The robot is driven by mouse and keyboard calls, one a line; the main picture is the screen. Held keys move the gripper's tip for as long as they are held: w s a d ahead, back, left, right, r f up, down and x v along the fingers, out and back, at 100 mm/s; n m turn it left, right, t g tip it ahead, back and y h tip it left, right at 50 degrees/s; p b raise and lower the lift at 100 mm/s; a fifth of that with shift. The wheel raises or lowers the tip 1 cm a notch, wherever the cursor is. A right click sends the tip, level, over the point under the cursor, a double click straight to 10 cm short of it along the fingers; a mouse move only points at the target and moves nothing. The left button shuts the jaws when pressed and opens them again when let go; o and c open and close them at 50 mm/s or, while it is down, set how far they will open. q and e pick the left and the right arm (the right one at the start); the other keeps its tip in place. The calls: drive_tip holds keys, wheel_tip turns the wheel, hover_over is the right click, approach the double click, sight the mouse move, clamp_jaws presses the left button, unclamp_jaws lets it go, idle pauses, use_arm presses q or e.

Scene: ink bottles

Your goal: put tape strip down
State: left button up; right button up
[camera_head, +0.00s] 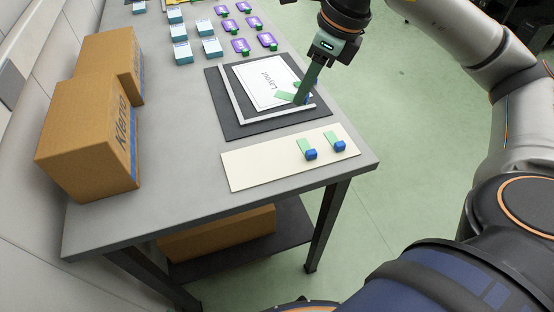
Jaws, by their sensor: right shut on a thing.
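My right gripper (301,98) reaches down from the top to the near right corner of the white "Layout" sheet (262,84). It is shut on a green tape strip (285,96), which shows at that corner beside the fingertips. A bit of blue shows by the fingertips, mostly hidden. I cannot tell whether the strip touches the sheet. The sheet lies in a light grey frame (238,108) on a dark mat (222,96). Two more green strips with blue blocks, one left (304,146) and one right (331,138), lie on a cream board (250,167). My left gripper is out of view.
Brown cardboard boxes (90,140) stand at the table's left edge. Several light blue boxes (183,52) and purple cards with green blocks (240,46) lie at the far end. The grey table top (165,185) is bare between the boxes and the board.

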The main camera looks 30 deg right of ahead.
drive_tip(key=s+d+m+h+b, duration=0.1)
drive_tip(key=s+d+m+h, duration=0.1)
drive_tip(key=d+m, duration=0.55)
drive_tip(key=m, duration=0.2)
hover_over(279, 163)
drive_tip(key=s, duration=0.1)
drive_tip(key=shift+h, duration=0.4)
drive_tip(key=f, duration=0.7)
drive_tip(key=shift+d+f, duration=0.3)
drive_tip(key=shift+d, duration=0.05)
drive_tip(key=shift+a+f, duration=0.15)
drive_tip(key=shift+f, duration=0.05)
drive_tip(key=shift+a+f+b, duration=0.15)
drive_tip(key=shift+f+b, duration=0.05)
drive_tip(key=shift+f, duration=0.75)
drive_tip(key=shift+a+f+b, duration=0.15)
drive_tip(key=shift+f, duration=0.75)
drive_tip(key=shift+f+b, duration=0.35)
drive_tip(key=shift+b, duration=0.1)
drive_tip(key=o, duration=0.8)
drive_tip(key=shift+r, duration=0.1)
drive_tip(key=shift+o, duration=0.2)
